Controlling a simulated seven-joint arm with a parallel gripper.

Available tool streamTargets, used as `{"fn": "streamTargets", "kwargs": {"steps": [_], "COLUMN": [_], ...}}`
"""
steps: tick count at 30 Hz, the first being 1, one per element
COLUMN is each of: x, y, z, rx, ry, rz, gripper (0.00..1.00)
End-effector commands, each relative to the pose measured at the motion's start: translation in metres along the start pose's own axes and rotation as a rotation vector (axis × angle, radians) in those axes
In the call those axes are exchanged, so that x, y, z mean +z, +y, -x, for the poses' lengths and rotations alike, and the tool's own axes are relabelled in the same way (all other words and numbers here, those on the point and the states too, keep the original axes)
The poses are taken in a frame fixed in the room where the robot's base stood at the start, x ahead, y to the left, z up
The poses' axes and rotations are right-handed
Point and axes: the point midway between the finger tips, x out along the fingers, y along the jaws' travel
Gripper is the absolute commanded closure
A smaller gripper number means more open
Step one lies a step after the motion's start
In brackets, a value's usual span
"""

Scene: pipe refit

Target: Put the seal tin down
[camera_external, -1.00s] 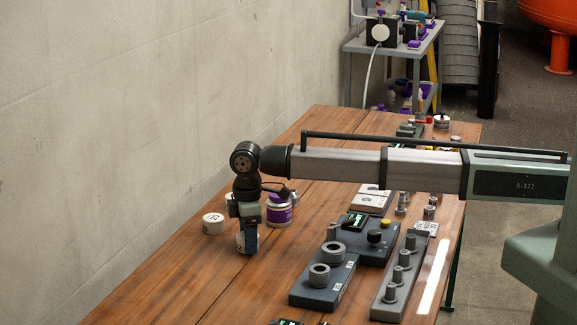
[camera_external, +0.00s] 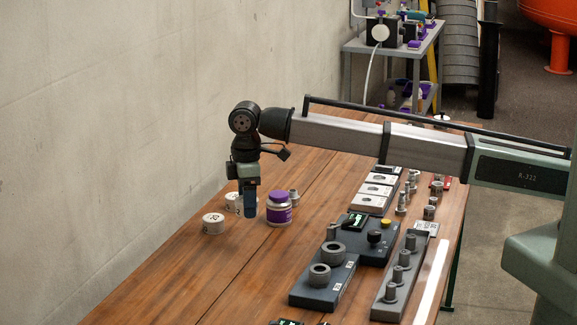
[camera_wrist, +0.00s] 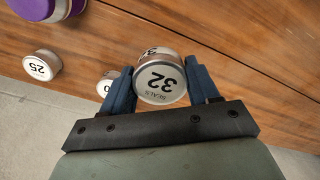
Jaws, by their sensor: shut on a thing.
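The seal tin (camera_wrist: 160,84) is a short white-and-silver tin marked 32 and SEALS. In the wrist view it sits between the two blue fingers of my gripper (camera_wrist: 161,82), which is shut on it. In the external view my gripper (camera_external: 249,212) points down at the table's left side, just left of a purple-and-white jar (camera_external: 279,209). There the held tin is mostly hidden by the fingers. I cannot tell whether its base touches the table.
A white tin (camera_external: 213,223) stands left of my gripper. The wrist view shows a tin marked 25 (camera_wrist: 42,66) and another, partly hidden tin (camera_wrist: 106,83) close by. Dark fixture blocks (camera_external: 325,277) stand to the right. The wooden table (camera_external: 180,275) is clear at front left.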

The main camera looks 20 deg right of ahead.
Motion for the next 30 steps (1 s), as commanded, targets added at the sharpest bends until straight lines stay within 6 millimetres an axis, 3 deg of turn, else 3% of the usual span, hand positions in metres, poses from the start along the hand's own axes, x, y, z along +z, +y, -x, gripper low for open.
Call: {"fn": "streamTargets", "kwargs": {"steps": [4, 8, 14, 24, 30], "x": [0.0, 0.0, 0.008, 0.044, 0.067], "y": [0.009, 0.039, 0.12, 0.262, 0.32], "z": [0.004, 0.005, 0.006, 0.007, 0.007], "rx": [0.0, 0.0, 0.0, -0.001, -0.001], "ry": [0.0, 0.0, 0.0, 0.0, 0.0], "rz": [-0.001, -0.002, -0.002, 0.007, 0.013], "gripper": [0.7, 0.7, 0.7, 0.7, 0.7]}}
